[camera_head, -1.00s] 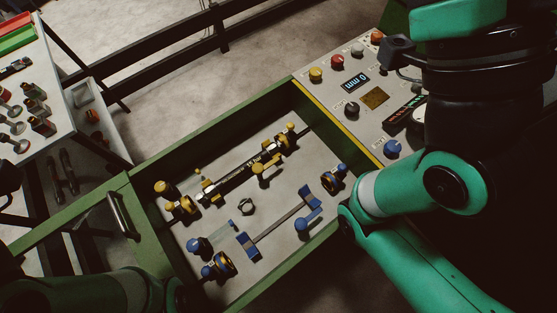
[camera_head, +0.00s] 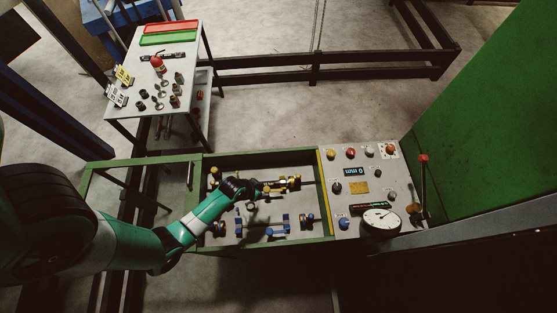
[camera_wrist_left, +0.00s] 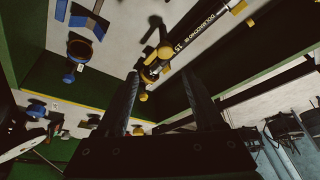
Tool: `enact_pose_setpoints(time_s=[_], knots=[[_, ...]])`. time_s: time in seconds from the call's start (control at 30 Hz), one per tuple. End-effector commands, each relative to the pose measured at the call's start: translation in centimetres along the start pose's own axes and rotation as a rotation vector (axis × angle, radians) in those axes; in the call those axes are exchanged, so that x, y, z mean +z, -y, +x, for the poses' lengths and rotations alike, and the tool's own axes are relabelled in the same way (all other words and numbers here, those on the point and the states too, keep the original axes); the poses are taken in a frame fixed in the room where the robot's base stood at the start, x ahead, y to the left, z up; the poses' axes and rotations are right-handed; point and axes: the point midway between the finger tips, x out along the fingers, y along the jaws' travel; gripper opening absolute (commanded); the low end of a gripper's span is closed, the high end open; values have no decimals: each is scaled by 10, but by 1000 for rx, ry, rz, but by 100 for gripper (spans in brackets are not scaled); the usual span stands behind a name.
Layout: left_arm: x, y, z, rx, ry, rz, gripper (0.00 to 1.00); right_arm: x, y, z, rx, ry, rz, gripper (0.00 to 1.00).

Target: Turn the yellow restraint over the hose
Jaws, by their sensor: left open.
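The black hose (camera_wrist_left: 202,31) with white lettering lies along the yellow fittings in the green-framed bay. The yellow restraint (camera_wrist_left: 164,52) shows in the left wrist view beside the hose, just past the fingertips. Whether it lies over the hose is hard to tell. My left gripper (camera_wrist_left: 160,76) is open, with its two dark fingers spread below the yellow part and nothing clearly held between them. In the head view, my left gripper (camera_head: 249,189) reaches over the hose row and hides part of the hose and restraint. My right gripper is not in view.
Blue fittings (camera_head: 279,232) lie in the front of the bay. A control panel (camera_head: 358,203) with knobs and a dial gauge (camera_head: 381,219) stands to the right. A side table (camera_head: 130,84) with fittings stands back left. The bay's green rim (camera_head: 262,152) surrounds the work.

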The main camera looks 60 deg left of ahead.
Motion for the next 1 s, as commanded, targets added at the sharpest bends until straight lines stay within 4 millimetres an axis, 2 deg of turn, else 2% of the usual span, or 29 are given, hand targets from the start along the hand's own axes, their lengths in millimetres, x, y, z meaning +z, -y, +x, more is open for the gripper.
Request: enact_pose_setpoints(time_s=[0.03, 0.1, 0.33, 0.47, 0.7, 0.8, 1.0], knots=[[1, 4, -16, -4, 10, -13, 69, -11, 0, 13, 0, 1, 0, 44], [0, 6, -18, -8, 11, -22, 69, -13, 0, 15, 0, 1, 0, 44], [1, 7, -8, -9, 8, -23, 69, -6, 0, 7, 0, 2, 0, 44], [2, 7, 13, -9, 7, -23, 69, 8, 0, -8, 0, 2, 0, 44], [4, 8, 66, -9, 6, -23, 69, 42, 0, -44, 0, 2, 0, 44], [3, 8, 82, -9, 7, -23, 69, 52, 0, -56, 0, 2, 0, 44], [0, 8, 100, -9, 6, -23, 69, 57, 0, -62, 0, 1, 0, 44]])
